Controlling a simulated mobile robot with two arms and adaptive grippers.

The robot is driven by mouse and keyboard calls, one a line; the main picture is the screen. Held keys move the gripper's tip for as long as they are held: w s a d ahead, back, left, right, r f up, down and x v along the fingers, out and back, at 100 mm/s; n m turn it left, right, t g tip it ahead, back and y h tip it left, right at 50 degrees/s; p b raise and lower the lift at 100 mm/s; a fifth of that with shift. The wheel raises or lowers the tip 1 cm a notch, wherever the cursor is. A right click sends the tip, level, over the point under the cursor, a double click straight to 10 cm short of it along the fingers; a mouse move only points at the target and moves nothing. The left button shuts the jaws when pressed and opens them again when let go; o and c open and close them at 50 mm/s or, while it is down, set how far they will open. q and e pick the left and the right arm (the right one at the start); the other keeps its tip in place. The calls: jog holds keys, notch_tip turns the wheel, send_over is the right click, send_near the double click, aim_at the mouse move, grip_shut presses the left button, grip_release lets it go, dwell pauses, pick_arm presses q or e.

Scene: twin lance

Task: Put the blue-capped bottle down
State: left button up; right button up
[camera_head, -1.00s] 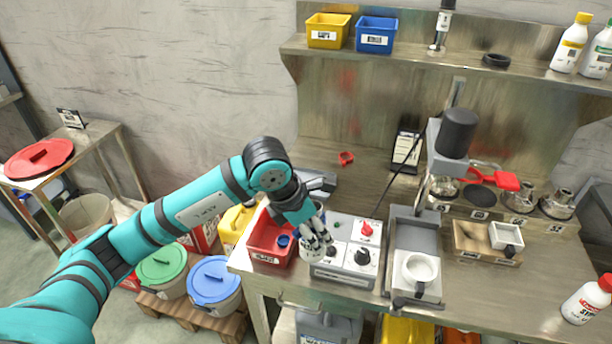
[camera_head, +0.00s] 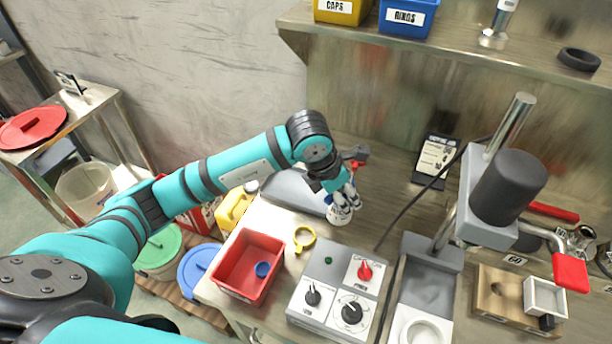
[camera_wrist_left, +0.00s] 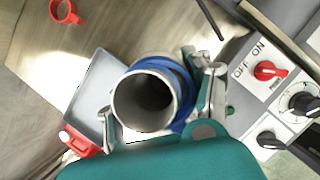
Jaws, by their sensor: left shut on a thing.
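My left gripper (camera_head: 343,196) is shut on the blue-capped bottle (camera_head: 340,216), whose white lower part shows below the fingers in the head view. The bottle is roughly upright over the bench, behind the control box (camera_head: 336,290); I cannot tell if its base touches the surface. In the left wrist view the fingers of my left gripper (camera_wrist_left: 158,112) lie on both sides of it. There, a blue band (camera_wrist_left: 186,84) surrounds a grey, open-looking round top. The cap's shape is otherwise hidden by the gripper in the head view. My right gripper is out of view.
A red bin (camera_head: 247,268) with a small blue piece stands at the bench's front left. A yellow ring (camera_head: 304,239) lies beside it. A red ring (camera_wrist_left: 64,12) lies on the bench.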

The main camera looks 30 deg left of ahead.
pick_arm(q)
jog(key=w+a+f+p, duration=0.1)
jog(key=w+a+p, duration=0.1)
jog(key=a, duration=0.2)
jog(key=w+a+f+p, duration=0.1)
jog(key=w+a+p, duration=0.1)
jog(key=a, duration=0.3)
jog(key=w+a+f+p, duration=0.1)
jog(key=w+a+p, duration=0.1)
jog(key=w+a, duration=0.1)
jog(key=shift+a+f+p, duration=0.3)
jog(key=shift+a+p, duration=0.05)
jog(key=shift+a, duration=0.5)
jog(key=shift+f, duration=0.6)
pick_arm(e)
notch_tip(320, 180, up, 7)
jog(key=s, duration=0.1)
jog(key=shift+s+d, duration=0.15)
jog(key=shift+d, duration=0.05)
pick_arm(q)
jog(key=o, duration=1)
jog(key=shift+f, duration=0.2)
jog(key=shift+c, duration=0.2)
jog(key=o, duration=0.5)
jog(key=shift+c, duration=0.2)
jog(key=shift+r, duration=0.1)
